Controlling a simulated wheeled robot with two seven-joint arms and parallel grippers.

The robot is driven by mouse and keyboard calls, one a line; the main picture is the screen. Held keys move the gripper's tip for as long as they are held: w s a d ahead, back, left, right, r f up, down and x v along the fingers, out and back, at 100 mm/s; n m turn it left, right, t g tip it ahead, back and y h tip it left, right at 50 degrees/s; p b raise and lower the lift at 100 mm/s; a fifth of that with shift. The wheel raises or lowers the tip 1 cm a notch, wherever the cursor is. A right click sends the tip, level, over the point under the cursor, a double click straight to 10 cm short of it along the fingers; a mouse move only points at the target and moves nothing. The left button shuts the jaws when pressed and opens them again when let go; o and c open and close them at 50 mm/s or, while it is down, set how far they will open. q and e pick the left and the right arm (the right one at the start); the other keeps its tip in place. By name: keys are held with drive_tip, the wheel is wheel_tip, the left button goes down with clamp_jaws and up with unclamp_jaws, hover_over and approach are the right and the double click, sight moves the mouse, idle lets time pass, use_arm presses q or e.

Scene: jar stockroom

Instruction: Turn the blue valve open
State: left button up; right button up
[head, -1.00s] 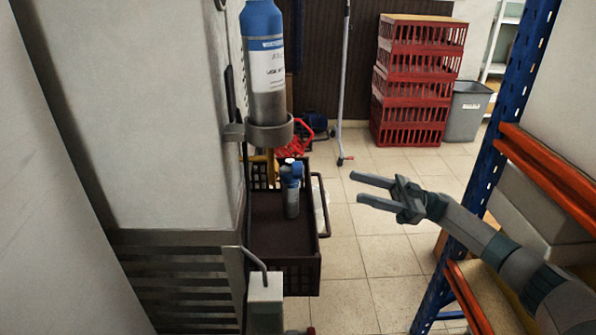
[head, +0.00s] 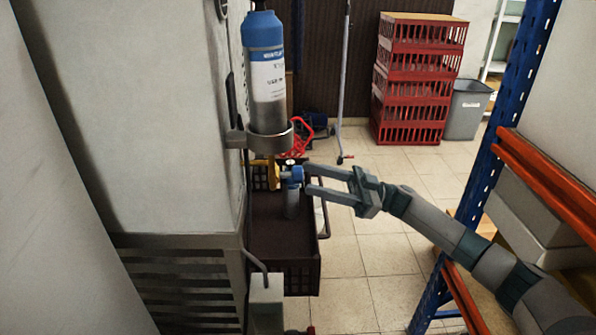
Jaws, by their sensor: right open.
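A small blue valve (head: 296,174) sits on top of a small grey-blue canister (head: 291,204) that stands upright in a dark crate. My right gripper (head: 306,180) is open, its two fingers pointing left with their tips close to the right side of the valve. I cannot tell whether the tips touch it. My left gripper is not in view.
The dark crate (head: 290,277) stands beside the pale cabinet (head: 140,110). Stacked red crates (head: 412,85) and a grey bin (head: 467,110) stand at the back. A blue and orange rack (head: 497,160) is on the right.

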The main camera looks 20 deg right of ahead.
sight(298, 175)
drive_tip(key=x, duration=0.3)
drive_tip(key=shift+a+r, duration=0.25)
drive_tip(key=shift+a, duration=0.1)
drive_tip(key=shift+w+a+r+p, duration=0.1)
drive_tip(key=shift+a+p, duration=0.2)
drive_tip(key=shift+a, duration=0.15)
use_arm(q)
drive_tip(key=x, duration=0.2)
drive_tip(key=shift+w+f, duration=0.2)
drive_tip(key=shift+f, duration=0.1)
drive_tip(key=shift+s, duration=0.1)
use_arm(e)
drive_tip(key=c, duration=1)
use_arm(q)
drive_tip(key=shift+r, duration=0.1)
